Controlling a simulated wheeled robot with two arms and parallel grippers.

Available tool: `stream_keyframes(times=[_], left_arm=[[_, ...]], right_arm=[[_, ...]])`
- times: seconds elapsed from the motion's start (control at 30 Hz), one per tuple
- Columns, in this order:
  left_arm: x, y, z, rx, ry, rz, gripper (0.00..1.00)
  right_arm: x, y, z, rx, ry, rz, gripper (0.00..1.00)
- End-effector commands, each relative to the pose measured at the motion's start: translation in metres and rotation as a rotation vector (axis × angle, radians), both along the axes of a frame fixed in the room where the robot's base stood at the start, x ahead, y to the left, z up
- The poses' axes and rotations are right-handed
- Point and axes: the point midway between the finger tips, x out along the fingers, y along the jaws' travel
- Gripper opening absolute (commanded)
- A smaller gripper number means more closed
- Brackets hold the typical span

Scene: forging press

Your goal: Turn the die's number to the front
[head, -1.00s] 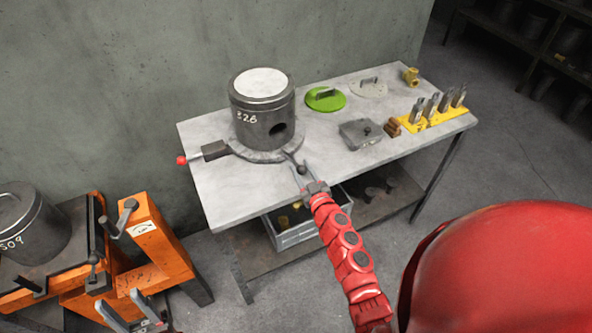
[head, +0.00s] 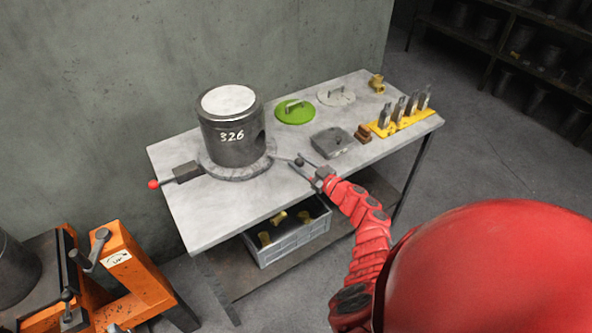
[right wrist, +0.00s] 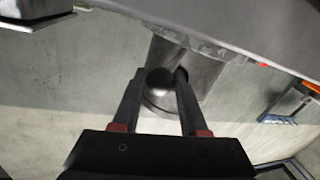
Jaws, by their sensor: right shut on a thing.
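The die (head: 225,152) is a dark grey cylinder with a pale top. It stands upright on a round turntable (head: 238,175) on the bench. The side hole shows only at the right edge. My right gripper (head: 300,164) is shut on the dark ball knob (head: 299,161) of the turntable's handle, right of the die. In the right wrist view the knob (right wrist: 159,80) sits between the two fingers. My left gripper is not in view.
The grey bench (head: 205,215) also holds a green lid (head: 295,116), a pale lid, a grey block (head: 332,142) and a yellow rack (head: 408,122). A red-tipped lever (head: 153,184) sticks out left. A crate (head: 290,238) is below. An orange frame (head: 130,270) stands lower left.

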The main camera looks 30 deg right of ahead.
Motion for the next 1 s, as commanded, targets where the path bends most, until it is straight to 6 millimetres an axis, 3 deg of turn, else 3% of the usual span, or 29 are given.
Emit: stream_keyframes(times=[0.3,0.77,0.8,0.93,1.0], left_arm=[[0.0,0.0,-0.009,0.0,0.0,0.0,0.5],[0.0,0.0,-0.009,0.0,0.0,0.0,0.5],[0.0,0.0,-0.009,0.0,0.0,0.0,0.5],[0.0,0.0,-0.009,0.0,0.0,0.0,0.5],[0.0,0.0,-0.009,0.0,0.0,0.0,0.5]], right_arm=[[0.008,-0.016,0.0,-0.001,0.0,-0.011,0.0],[0.01,-0.016,0.002,-0.002,-0.001,-0.007,0.0],[0.01,-0.015,0.001,-0.002,-0.001,-0.007,0.47],[0.01,-0.015,0.001,-0.001,-0.001,-0.006,0.7],[0.01,-0.015,0.001,-0.001,0.0,-0.005,0.71]])
